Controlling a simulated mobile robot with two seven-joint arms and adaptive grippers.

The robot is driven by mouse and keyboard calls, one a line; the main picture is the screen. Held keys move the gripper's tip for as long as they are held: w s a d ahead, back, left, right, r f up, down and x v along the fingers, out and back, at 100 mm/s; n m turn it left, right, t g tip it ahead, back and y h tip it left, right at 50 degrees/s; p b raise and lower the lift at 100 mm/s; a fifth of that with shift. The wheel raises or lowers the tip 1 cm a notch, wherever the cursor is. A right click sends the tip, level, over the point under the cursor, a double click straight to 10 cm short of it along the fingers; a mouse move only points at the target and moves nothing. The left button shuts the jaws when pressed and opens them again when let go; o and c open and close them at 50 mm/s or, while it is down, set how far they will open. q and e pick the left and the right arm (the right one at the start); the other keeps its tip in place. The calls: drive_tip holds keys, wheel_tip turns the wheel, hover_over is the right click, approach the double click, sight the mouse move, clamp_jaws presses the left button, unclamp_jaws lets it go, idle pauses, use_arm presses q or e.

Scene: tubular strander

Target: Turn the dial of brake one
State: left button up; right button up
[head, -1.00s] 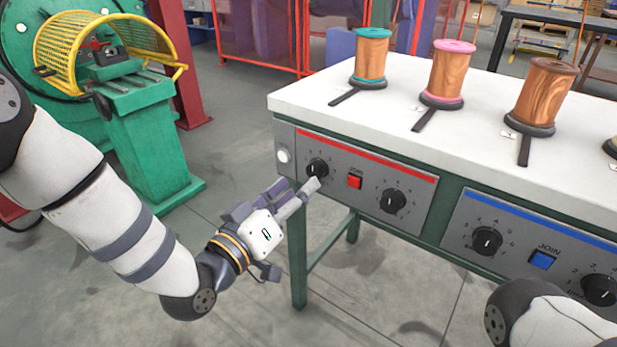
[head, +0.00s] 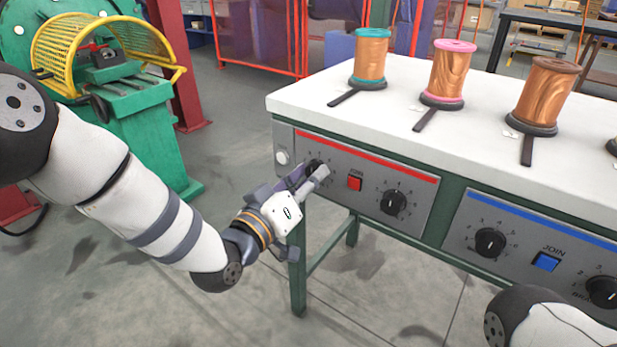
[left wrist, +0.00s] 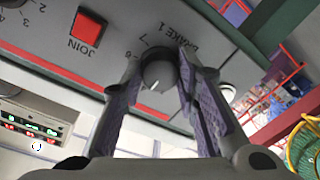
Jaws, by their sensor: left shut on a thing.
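The brake one dial is a round black knob (head: 313,167) at the left end of the red-striped grey panel (head: 420,220). In the left wrist view the dial (left wrist: 160,72) sits between the purple-padded fingers, beside the printed words BRAKE 1 and the numbers 6 and 7. My left gripper (head: 312,178) is at the panel, shut on the dial. In the left wrist view the fingertips (left wrist: 160,58) are on either side of the knob. Part of the dial is hidden by the fingers in the head view. My right gripper is out of view.
A red JOIN button (head: 355,183) and another black dial (head: 393,202) are right of brake one. A blue-striped panel (head: 470,235) is further right. Several wire spools, including a teal-rimmed one (head: 371,60), stand on the white tabletop (head: 300,100).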

use_arm(q)
drive_tip(key=shift+r+m, duration=0.1)
drive_tip(key=shift+m, duration=0.2)
drive_tip(key=shift+m+p, duration=1.7)
drive_tip(key=shift+m, duration=1.9)
drive_tip(key=o, duration=1.2)
drive_tip(key=shift+c, duration=0.2)
